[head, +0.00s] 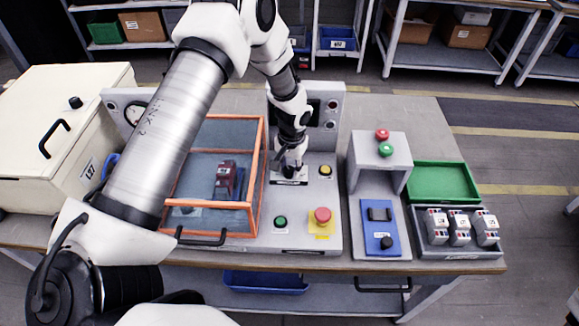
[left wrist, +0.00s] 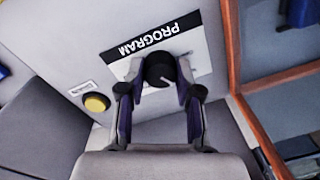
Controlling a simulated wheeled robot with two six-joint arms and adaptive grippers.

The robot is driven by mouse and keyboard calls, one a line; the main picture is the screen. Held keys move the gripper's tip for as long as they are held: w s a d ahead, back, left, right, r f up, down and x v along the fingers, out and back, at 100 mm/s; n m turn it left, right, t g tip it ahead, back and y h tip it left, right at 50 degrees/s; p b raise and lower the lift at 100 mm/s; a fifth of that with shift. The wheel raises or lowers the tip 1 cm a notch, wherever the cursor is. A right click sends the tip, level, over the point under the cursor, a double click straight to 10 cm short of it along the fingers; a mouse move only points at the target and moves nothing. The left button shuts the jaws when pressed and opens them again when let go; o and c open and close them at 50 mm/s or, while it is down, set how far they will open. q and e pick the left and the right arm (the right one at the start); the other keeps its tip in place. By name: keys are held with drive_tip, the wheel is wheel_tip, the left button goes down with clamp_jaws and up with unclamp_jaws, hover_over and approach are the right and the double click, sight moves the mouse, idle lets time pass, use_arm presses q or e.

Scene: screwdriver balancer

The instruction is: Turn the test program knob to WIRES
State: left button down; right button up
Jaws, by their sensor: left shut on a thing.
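The program knob (left wrist: 160,69) is a round black knob with a white pointer line, on a panel plate with a label reading PROGRAM (left wrist: 150,38), upside down in the left wrist view. In that view the pointer slants toward the lower right of the picture. The position markings around the knob are hidden or too small to read. My left gripper (head: 290,172) reaches down to the panel in the head view and hides the knob there. In the left wrist view its two fingers (left wrist: 160,85) are closed around the knob's sides. My right gripper is not in view.
A yellow button (head: 325,170) sits just right of the gripper. A clear orange-framed guard (head: 262,185) stands close on the left. A grey stand (head: 379,147) stands to the right.

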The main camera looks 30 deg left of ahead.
sight(291, 170)
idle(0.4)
use_arm(q)
drive_tip(key=c, duration=0.8)
unclamp_jaws()
drive_tip(key=shift+r, duration=0.15)
drive_tip(key=r, duration=1.1)
drive_tip(key=shift+d+r, duration=0.3)
drive_tip(key=shift+r, duration=0.05)
